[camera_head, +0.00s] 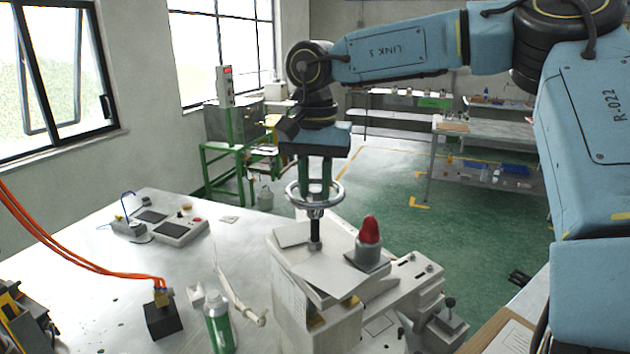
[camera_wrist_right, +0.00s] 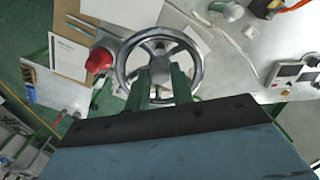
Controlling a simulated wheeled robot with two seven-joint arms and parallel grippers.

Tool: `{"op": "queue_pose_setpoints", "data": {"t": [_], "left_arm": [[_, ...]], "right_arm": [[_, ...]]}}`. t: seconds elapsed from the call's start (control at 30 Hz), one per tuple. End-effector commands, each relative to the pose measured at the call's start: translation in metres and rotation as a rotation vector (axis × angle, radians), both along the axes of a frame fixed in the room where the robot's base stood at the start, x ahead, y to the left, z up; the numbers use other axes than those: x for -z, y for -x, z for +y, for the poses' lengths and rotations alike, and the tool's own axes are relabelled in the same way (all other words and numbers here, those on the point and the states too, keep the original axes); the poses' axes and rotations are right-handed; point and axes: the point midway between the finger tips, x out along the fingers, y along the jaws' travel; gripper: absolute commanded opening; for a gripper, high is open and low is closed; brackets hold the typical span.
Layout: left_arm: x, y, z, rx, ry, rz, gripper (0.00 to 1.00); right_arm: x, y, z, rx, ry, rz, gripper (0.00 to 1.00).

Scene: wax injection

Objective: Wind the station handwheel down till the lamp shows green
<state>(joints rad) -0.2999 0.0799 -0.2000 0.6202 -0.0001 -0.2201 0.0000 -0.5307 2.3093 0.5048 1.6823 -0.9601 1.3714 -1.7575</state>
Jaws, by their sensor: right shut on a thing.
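The handwheel (camera_head: 315,192) is a silver ring on a dark vertical screw, on top of the white station (camera_head: 318,312). My right gripper (camera_head: 317,190) points down over it, its green fingers shut on the wheel's middle. In the right wrist view the spoked handwheel (camera_wrist_right: 196,60) lies beneath my right gripper (camera_wrist_right: 162,75), whose fingers reach to its hub. The lamp (camera_head: 370,230) on the station shows a red dome; it also shows red in the right wrist view (camera_wrist_right: 99,60). My left gripper is not in view.
A green bottle (camera_head: 218,325) and a black block with orange hoses (camera_head: 163,318) stand left of the station on the pale table (camera_head: 95,265). A control box (camera_head: 180,231) lies farther back. Vises or fittings sit right of the station.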

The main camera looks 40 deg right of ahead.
Motion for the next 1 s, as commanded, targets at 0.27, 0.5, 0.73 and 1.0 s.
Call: {"op": "queue_pose_setpoints", "data": {"t": [0.27, 0.5, 0.73, 1.0], "left_arm": [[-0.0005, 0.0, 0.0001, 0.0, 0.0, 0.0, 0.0], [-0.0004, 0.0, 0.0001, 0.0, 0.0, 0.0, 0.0], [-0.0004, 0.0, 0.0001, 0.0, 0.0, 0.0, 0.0], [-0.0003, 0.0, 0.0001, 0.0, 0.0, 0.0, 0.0]], "right_arm": [[0.0004, 0.0, -0.0002, -0.028, 0.001, 0.001, 0.0], [0.0004, 0.0, -0.0002, -0.028, 0.0, 0.0, 0.0], [0.0003, -0.0001, -0.0002, -0.027, 0.0, 0.0, 0.45], [-0.0006, -0.0003, 0.0, -0.027, -0.001, -0.001, 0.45]]}}
